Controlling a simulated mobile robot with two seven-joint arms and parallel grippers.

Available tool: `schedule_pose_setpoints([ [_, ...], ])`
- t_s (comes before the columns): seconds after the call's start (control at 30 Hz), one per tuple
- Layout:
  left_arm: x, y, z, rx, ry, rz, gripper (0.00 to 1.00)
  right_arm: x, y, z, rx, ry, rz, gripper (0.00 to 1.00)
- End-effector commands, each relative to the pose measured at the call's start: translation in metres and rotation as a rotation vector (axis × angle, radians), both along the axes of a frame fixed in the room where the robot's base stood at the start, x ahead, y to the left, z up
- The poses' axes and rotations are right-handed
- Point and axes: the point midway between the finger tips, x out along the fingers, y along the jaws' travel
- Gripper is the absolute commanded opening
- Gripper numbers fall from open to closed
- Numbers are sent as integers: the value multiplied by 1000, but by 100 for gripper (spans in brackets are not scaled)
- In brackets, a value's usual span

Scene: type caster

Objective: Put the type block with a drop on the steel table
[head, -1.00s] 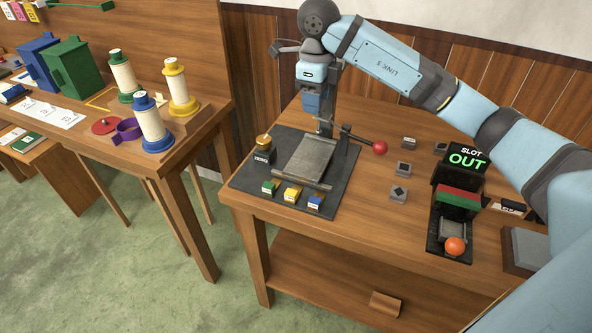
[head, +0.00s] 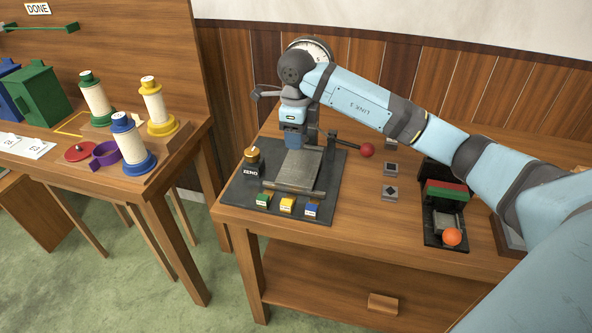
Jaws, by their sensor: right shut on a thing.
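The steel table appears to be the grey metal plate (head: 299,169) on the dark base at the left of the wooden table. My right gripper (head: 293,143) is over the far edge of this plate, pointing down. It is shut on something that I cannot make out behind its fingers. Grey type blocks stand to the right of the machine, one with a dark diamond mark (head: 389,193) and one behind it (head: 390,169). Their marks are too small to read surely. I cannot tell which block has a drop. My left gripper is out of view.
A lever with a red ball (head: 367,150) sticks out right of the plate. A brass-topped ZERO block (head: 252,165) and small green, yellow and blue blocks edge the base. A black device with an orange ball (head: 452,237) stands at right. Colored spools stand on the left bench.

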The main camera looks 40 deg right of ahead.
Motion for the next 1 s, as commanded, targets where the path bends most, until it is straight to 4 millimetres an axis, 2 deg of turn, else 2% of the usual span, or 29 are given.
schedule_pose_setpoints([
  [0.03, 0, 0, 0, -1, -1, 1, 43, -1, 0, -15, 1, 5, -1, 14],
  [0.1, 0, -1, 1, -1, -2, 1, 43, -1, 0, -32, 0, 4, -2, 14],
  [0.23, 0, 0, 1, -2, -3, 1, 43, 0, 0, -55, 0, 1, -1, 14],
  [0.47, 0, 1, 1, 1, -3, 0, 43, 0, 0, -72, -1, 1, -1, 14],
  [0.73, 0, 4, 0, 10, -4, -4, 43, 0, 0, -108, 1, 1, -1, 14],
  [1.0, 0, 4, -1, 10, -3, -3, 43, 0, 0, -110, 0, -1, -1, 14],
])
